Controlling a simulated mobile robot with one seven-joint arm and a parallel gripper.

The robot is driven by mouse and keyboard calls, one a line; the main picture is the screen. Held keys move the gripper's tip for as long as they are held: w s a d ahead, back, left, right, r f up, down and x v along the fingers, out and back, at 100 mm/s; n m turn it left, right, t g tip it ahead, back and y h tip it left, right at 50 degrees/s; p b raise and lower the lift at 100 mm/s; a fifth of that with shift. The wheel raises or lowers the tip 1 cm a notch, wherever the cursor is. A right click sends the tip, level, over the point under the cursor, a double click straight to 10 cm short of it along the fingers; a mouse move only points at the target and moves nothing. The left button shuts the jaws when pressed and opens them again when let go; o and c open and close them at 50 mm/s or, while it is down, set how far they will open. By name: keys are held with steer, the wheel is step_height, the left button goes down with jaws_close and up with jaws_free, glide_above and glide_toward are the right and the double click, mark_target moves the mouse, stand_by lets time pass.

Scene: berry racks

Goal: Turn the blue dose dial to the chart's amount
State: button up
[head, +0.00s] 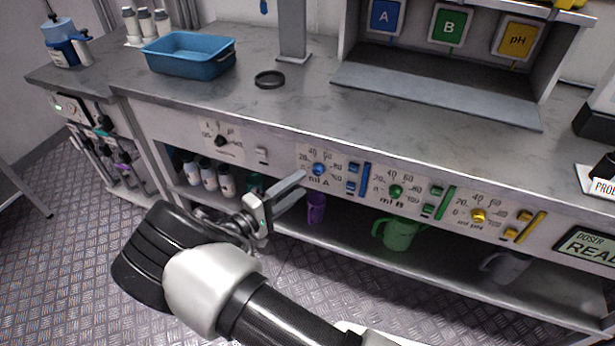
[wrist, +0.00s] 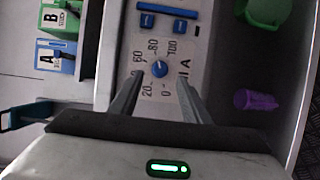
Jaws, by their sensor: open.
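The blue dose dial (head: 318,169) is a small round knob on the counter's front panel, marked "ml A" with a printed scale from 0 to 100. In the wrist view the dial (wrist: 160,68) lies ahead, between the lines of my two fingers; its pointer is too small to read surely. My gripper (head: 303,183) is open and empty, a little in front of the panel and just below left of the dial in the head view. The fingers (wrist: 160,88) appear apart from the knob. No dosing chart can be made out in either view.
Blue buttons (head: 352,178) and a blue bar (head: 365,179) sit right of the dial. A green dial (head: 396,191) and a yellow dial (head: 478,215) follow. A black dial (head: 221,141) is left. Below, the shelf holds a purple cup (head: 316,208) and green jug (head: 398,234).

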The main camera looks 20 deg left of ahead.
steer(key=v, duration=1.1)
steer(key=shift+s+p, duration=0.35)
steer(key=shift+p, duration=0.05)
steer(key=shift+a, duration=0.15)
steer(key=w+d+r+m+g, duration=0.35)
steer(key=d+r+g, duration=0.4)
steer(key=d, duration=0.45)
steer(key=w+d+r+m+g, duration=0.2)
steer(key=d+r+m+g, duration=0.2)
steer(key=d+r+g, duration=0.55)
steer(key=s+d+r+m+t+y, duration=0.35)
steer(key=s+d+r, duration=0.3)
steer(key=d, duration=0.35)
steer(key=s+d+r+m+t+y, duration=0.25)
steer(key=s+d+r+y, duration=0.25)
steer(key=s+d, duration=0.35)
step_height(320, 180, up, 24)
steer(key=p, duration=2.3)
steer(key=shift+d+f+n+t, duration=0.2)
steer(key=shift+d+n+t, duration=0.1)
steer(key=shift+n, duration=0.15)
